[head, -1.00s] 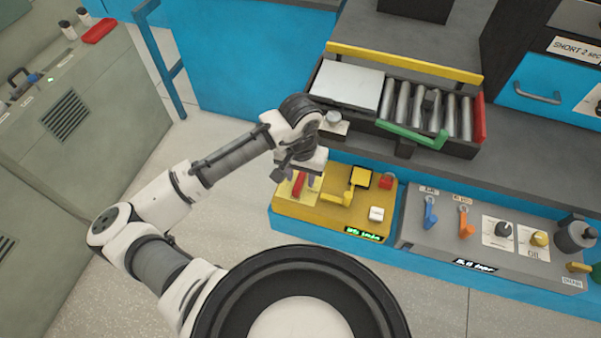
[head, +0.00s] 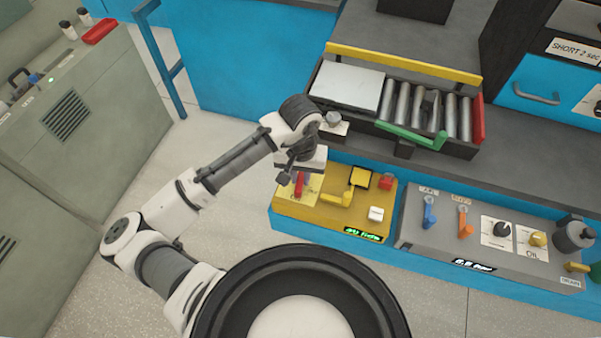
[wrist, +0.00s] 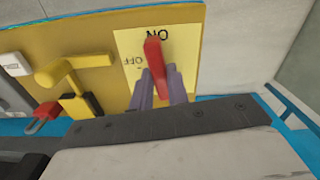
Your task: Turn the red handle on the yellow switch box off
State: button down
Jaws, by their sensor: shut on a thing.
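The yellow switch box (head: 340,220) stands on the low blue bench, right of my arm in the head view. Its red handle (head: 299,186) sits at the box's left end on a pale yellow plate. In the wrist view the red handle (wrist: 154,52) points up across the plate (wrist: 186,45), its rounded end beside the upside-down ON mark. The OFF mark is to its left. My gripper (wrist: 158,74) is shut on the handle, one grey-purple finger on each side. In the head view my gripper (head: 299,178) partly hides the handle.
A yellow lever (head: 337,199), a red padlock (head: 386,182) and a white switch (head: 376,214) are on the same box. A grey panel (head: 410,235) with several knobs stands to the right. A roller tray (head: 400,140) is behind. Open floor lies left.

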jog(key=n+p, duration=0.1)
jog(key=n, duration=0.3)
jog(key=shift+r+n+p, duration=0.15)
jog(key=shift+n+p, duration=0.15)
jog(key=shift+p, duration=0.05)
jog(key=n+p, duration=0.1)
jog(key=n, duration=0.2)
jog(key=shift+n+p, duration=0.3)
jog(key=shift+p, duration=0.05)
jog(key=n, duration=0.3)
jog(key=shift+n, duration=2.6)
jog(key=c, duration=1.4)
grip_release()
jog(key=shift+o, duration=0.2)
notch_tip(320, 180, up, 14)
jog(key=shift+f, duration=0.2)
